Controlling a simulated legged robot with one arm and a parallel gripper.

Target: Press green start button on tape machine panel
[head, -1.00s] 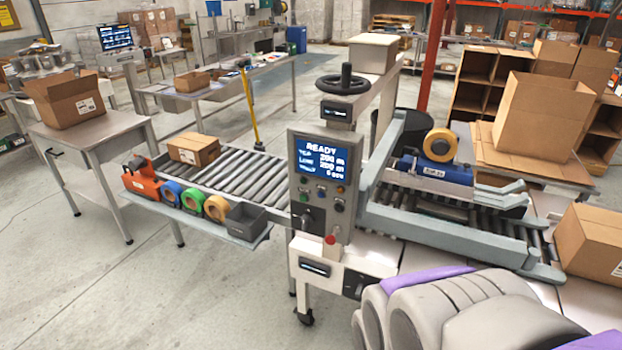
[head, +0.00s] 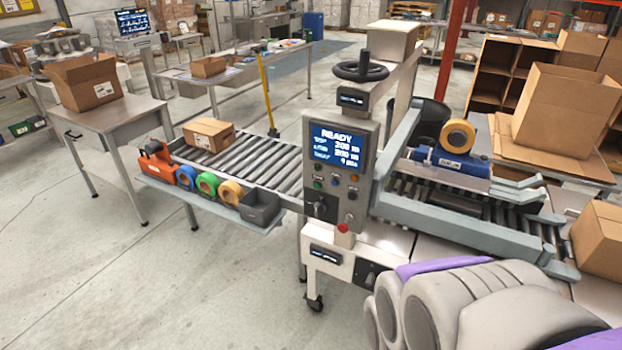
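The tape machine's grey control panel (head: 339,160) stands upright near the middle of the head view. Its blue screen (head: 337,146) reads READY above smaller lines. The small green button (head: 317,184) sits low on the panel's left side, below the screen, among several other small buttons. A black knob is below it, and a red mushroom button (head: 343,229) is near the panel's foot. Grey and purple links of my arm fill the lower right, apart from the panel in the picture. My gripper's fingers are not in view.
A roller conveyor (head: 262,170) runs left from the machine, with a carton (head: 209,134) on it. A side shelf holds tape rolls and a grey bin (head: 260,208). A closed carton (head: 601,240) is at the far right. The floor at lower left is clear.

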